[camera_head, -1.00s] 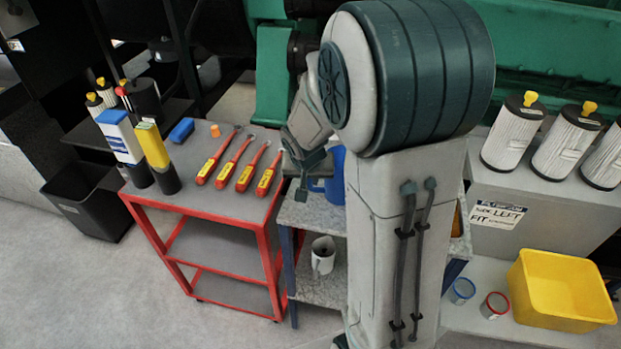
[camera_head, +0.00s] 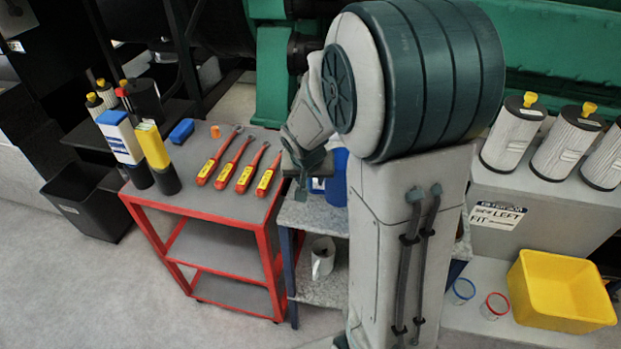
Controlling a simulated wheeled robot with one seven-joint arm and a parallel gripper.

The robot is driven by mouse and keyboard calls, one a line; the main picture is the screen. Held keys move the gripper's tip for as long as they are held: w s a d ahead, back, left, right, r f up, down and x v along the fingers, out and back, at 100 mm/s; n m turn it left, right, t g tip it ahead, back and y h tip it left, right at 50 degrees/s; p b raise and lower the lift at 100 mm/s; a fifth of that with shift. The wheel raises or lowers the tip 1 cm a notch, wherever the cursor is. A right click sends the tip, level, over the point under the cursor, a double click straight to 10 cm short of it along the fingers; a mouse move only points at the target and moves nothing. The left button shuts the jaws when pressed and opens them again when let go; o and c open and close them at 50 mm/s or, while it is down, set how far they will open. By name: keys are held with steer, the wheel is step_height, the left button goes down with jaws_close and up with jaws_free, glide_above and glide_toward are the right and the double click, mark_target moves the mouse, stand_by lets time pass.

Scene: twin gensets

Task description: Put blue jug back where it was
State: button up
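The blue jug (camera_head: 338,178) stands on the top of a grey shelf table (camera_head: 300,214), right of the red cart. My arm hides its right side. My gripper (camera_head: 303,182) is at the left side of the jug, pointing down, close to the jug's handle side. Its fingers overlap the jug's left edge in the picture. I cannot tell whether they touch or grip it, or how wide they are.
A red cart (camera_head: 222,212) with several red-yellow tools stands left of the table. A white mug (camera_head: 322,257) is on the table's lower shelf. A yellow bin (camera_head: 562,288) and white filter canisters (camera_head: 512,132) are at the right. Floor is clear at front left.

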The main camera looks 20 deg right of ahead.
steer(key=v, duration=1)
steer(key=s+a+n+y, duration=0.1)
steer(key=s+a+n, duration=0.1)
steer(key=s, duration=0.5)
steer(key=s+a+n+g+y, duration=0.1)
steer(key=s+a+n, duration=0.1)
steer(key=s, duration=0.6)
steer(key=shift+s+r, duration=0.3)
steer(key=shift+r, duration=0.05)
steer(key=shift+d, duration=0.25)
